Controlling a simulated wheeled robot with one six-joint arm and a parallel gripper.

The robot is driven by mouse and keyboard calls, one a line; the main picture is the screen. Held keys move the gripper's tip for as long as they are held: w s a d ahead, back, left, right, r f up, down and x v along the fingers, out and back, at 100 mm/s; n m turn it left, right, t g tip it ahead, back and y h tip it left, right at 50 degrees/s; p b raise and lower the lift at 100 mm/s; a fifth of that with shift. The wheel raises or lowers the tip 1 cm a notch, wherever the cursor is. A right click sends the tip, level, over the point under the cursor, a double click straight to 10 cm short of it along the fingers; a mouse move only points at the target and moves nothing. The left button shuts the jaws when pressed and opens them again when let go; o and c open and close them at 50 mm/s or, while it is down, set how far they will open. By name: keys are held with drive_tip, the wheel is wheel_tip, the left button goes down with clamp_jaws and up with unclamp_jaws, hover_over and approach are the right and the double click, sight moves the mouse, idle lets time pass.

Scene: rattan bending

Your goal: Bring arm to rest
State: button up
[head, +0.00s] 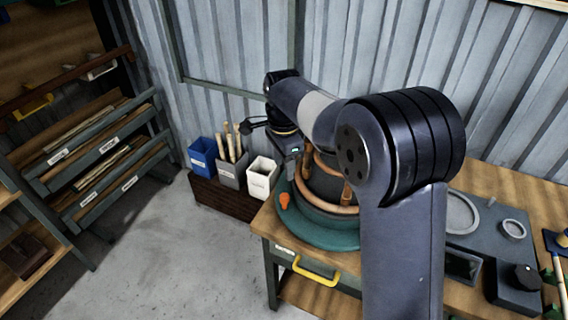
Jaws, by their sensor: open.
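My arm rises from the bottom right of the head view, bends at a large dark joint and reaches left over the workbench. My gripper (289,158) hangs at the arm's far end, pointing down, beside a round dark vessel with rattan-coloured hoops (327,208). It is open; its fingertips are small and partly hidden, and I see nothing held. The vessel sits on a green round base (318,234) at the bench's left end. I cannot tell whether the gripper touches the vessel. My arm hides part of the vessel and bench.
Blue (203,155), grey (232,174) and white (262,178) bins stand on a brown crate (222,200) left of the workbench (515,198). Labelled racks (105,165) stand at the left. A grey panel (482,232) lies right of my arm. Open floor (165,255) lies between.

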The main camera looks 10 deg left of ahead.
sight(284, 195)
drive_tip(key=shift+f, duration=0.1)
wheel_tip(284, 195, down, 11)
drive_tip(key=shift+r+p, duration=0.15)
drive_tip(key=shift+p, duration=0.25)
drive_tip(key=shift+s, duration=0.2)
drive_tip(key=shift+d, duration=0.1)
drive_tip(key=shift+w+r, duration=0.1)
drive_tip(key=shift+r, duration=0.05)
